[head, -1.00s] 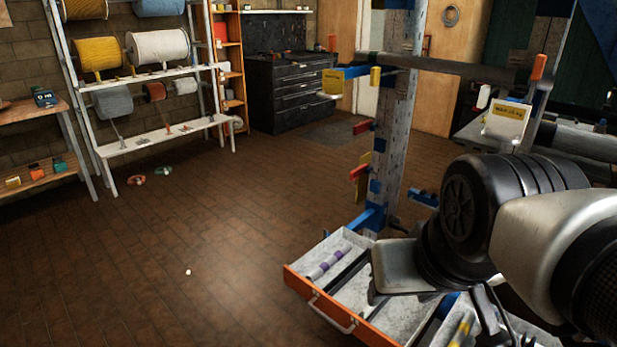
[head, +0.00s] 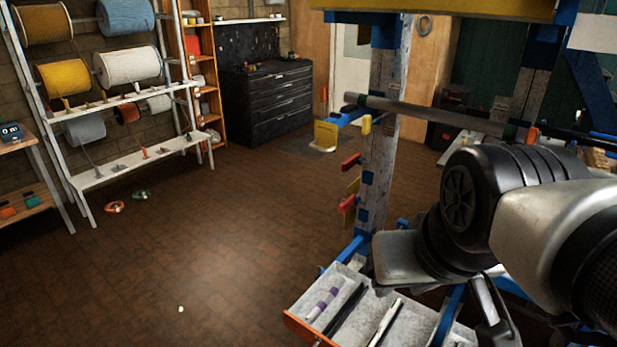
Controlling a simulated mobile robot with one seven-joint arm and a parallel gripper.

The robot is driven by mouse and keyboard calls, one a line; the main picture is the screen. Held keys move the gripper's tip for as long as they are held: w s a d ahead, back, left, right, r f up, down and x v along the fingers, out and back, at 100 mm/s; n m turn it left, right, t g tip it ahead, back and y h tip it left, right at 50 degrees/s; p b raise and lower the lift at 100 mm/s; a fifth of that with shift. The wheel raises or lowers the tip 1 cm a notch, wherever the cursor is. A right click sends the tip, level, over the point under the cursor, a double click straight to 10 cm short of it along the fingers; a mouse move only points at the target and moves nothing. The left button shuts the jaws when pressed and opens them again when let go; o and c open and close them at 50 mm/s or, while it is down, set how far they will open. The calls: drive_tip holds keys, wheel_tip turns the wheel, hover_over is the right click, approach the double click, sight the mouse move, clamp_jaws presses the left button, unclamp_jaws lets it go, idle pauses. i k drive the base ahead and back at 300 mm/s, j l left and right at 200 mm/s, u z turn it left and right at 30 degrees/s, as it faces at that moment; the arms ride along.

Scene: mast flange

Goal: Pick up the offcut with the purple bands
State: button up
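The offcut with the purple bands (head: 322,304) is a short pale rod with purple bands. It lies at the left side of an open pale drawer (head: 300,306) with an orange front, low in the head view. It lies apart from my arm, to the left of it. My arm comes in from the right over the right part of the drawer. A grey and dark part at its lower end, likely my gripper (head: 494,318), shows near the bottom edge. Its fingers are not clear, and I see nothing held.
A dark bar (head: 346,314) and a pale rod with dark parts (head: 385,323) lie beside the offcut in the drawer. A mast post (head: 380,130) with blue brackets rises behind. A spool rack (head: 128,170) stands far left. The brown floor between is mostly clear.

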sight(319, 310)
drive_tip(key=i+j+z, duration=0.25)
drive_tip(key=j, duration=0.4)
drive_tip(key=i+j+z, duration=0.15)
drive_tip(key=i+j, duration=0.15)
drive_tip(key=i+j+z, duration=0.15)
drive_tip(key=j, duration=0.25)
drive_tip(key=i+j+z, duration=0.1)
drive_tip(key=j, duration=0.25)
drive_tip(key=i+j+z, duration=0.15)
drive_tip(key=j, duration=0.25)
drive_tip(key=i+j+z, duration=0.15)
drive_tip(key=j, duration=0.25)
drive_tip(key=k+l, duration=0.05)
